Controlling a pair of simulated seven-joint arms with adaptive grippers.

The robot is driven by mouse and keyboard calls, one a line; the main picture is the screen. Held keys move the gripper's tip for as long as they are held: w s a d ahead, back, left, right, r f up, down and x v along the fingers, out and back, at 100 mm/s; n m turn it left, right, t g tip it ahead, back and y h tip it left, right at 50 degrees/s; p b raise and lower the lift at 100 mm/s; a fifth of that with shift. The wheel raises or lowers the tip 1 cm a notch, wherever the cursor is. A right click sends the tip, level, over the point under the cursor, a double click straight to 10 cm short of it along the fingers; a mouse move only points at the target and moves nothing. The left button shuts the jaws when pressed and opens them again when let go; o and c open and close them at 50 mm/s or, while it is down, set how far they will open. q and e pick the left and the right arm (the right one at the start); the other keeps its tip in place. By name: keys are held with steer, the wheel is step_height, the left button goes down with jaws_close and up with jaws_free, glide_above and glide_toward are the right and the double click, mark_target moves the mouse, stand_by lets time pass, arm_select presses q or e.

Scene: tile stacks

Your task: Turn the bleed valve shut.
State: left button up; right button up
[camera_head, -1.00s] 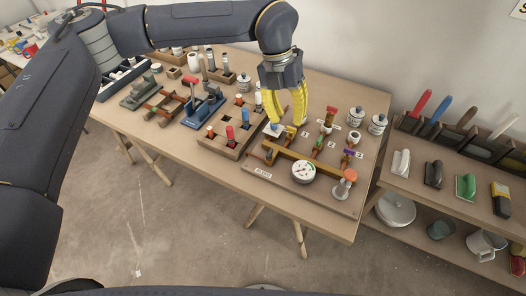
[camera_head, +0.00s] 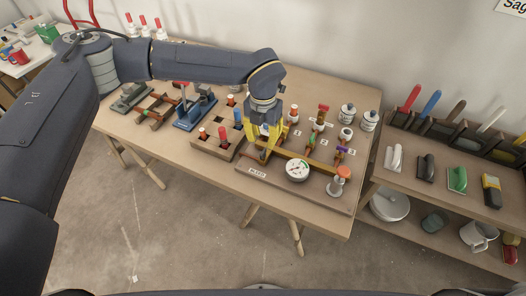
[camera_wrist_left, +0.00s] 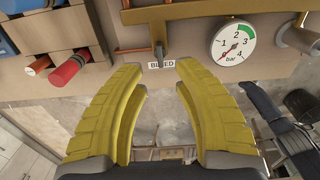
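The BLEED label (camera_head: 257,172) sits on the front left of the valve board (camera_head: 313,195). It also shows in the left wrist view (camera_wrist_left: 162,64), with a small dark stem, apparently the bleed valve (camera_wrist_left: 159,48), just above it below the brass pipe (camera_wrist_left: 205,12). My left gripper (camera_head: 264,150) points down over the left end of the board and hides the valve in the head view. In the left wrist view its yellow fingers (camera_wrist_left: 161,69) are apart and empty, with the label and stem just beyond the gap between the tips. My right gripper is not in view.
A round pressure gauge (camera_head: 297,170) stands right of the gripper, with an orange-topped fitting (camera_head: 343,173) beyond it. A wooden block with red and blue cylinders (camera_head: 217,147) is close on the left. Coloured valves and white cans (camera_head: 346,112) stand behind.

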mark_target(263, 151)
arm_select(q)
steer(key=shift+f, duration=3.55)
jaws_close()
